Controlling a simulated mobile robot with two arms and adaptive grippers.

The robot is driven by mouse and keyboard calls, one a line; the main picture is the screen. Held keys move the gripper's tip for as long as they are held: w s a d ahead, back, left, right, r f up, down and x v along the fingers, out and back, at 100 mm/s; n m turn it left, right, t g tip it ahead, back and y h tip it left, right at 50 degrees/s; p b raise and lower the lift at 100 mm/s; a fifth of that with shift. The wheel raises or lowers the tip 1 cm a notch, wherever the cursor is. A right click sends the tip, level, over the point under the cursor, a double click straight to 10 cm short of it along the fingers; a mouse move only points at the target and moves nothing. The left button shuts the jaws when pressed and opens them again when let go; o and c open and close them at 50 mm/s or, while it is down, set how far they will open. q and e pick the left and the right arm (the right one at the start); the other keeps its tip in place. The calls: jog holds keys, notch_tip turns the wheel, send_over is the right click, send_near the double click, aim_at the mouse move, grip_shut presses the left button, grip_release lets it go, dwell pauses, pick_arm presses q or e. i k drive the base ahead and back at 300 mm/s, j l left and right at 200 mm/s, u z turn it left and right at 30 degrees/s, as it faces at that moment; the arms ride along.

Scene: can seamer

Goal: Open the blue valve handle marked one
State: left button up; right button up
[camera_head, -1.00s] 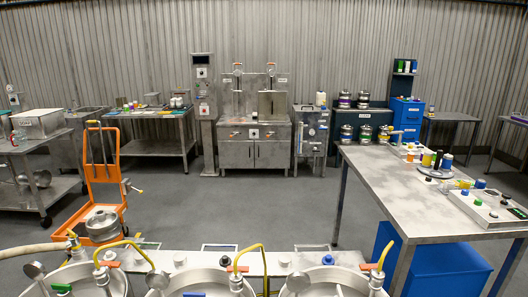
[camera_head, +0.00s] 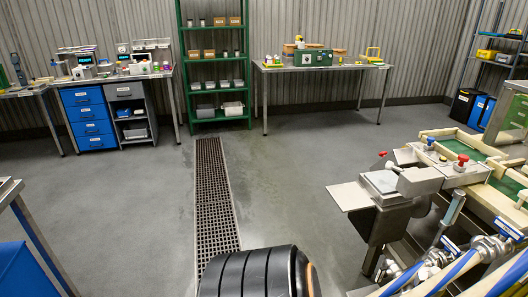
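Two blue labelled handles show at the lower right, on metal pipe fittings: one blue handle (camera_head: 451,244) and, further right, another blue handle (camera_head: 510,229). Their labels are too small to read, so I cannot tell which, if either, is marked one. Blue and white hoses run below them to the bottom right corner. Neither of my grippers is in view.
A metal machine (camera_head: 385,190) with green belts (camera_head: 462,150) fills the right side. A black ribbed round object (camera_head: 245,272) stands at the bottom middle. A floor grate (camera_head: 212,190) runs toward a green shelf (camera_head: 215,75). The grey floor around the grate is clear.

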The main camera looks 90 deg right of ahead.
aim_at(450, 246)
jog(key=z, duration=4.25)
